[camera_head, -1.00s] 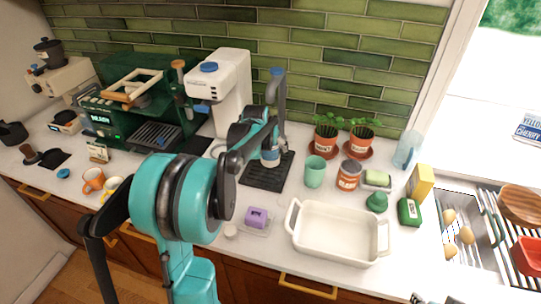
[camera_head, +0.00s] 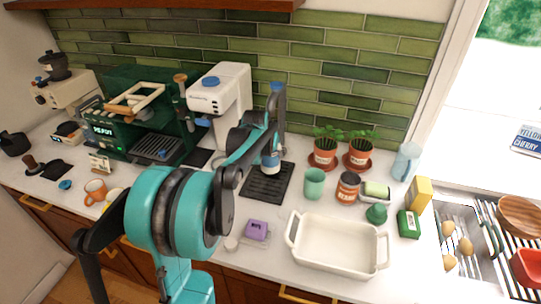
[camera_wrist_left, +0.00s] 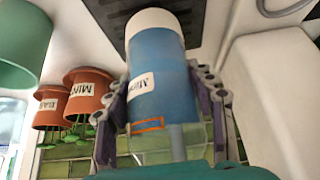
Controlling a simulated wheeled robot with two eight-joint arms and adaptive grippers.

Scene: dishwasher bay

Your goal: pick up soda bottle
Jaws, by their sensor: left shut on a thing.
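The soda bottle (camera_head: 270,164) is blue with a white lower end, upright over the black mat below the tall dark spout. I cannot tell whether it touches the mat. In the left wrist view, which is upside down, the bottle (camera_wrist_left: 160,80) fills the middle, its label partly legible. My left gripper (camera_wrist_left: 168,100) is shut on it, with a finger on each side. In the head view my left gripper (camera_head: 268,150) is at the bottle's upper part, partly hidden by my arm. My right gripper is not in view.
The black mat (camera_head: 262,188) lies under the bottle. A green cup (camera_head: 314,184), an orange-brown can (camera_head: 347,187) and two potted plants (camera_head: 325,150) stand to the right. A white baking dish (camera_head: 337,248) and a purple block (camera_head: 257,229) are in front. The coffee machine (camera_head: 150,115) stands left.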

